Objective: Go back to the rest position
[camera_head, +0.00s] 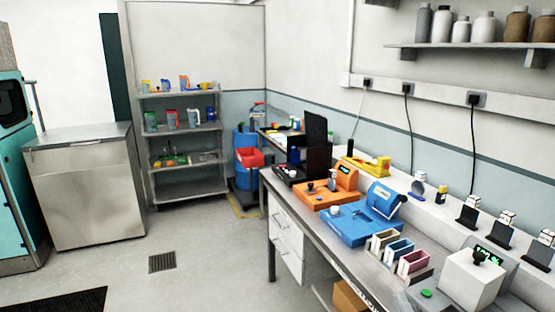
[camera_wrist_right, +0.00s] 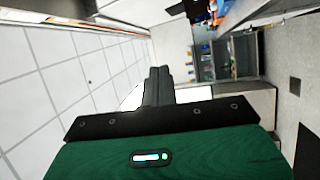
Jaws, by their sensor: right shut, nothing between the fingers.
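My right gripper (camera_wrist_right: 159,74) shows in the right wrist view. Its two dark fingers are pressed together, with nothing between them. The fingers stand out beyond a black plate and a green housing with a small lit indicator. They are in open air, apart from any object, with the room lying sideways behind them. I cannot make out either gripper in the head view. My left gripper is in neither view.
A long bench (camera_head: 338,262) on the right carries an orange device (camera_head: 328,192), a blue device (camera_head: 362,222), small bins (camera_head: 413,262) and a white box (camera_head: 470,281). A shelf rack (camera_head: 186,190) and a steel cabinet (camera_head: 88,195) stand behind. The floor (camera_head: 205,275) between is clear.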

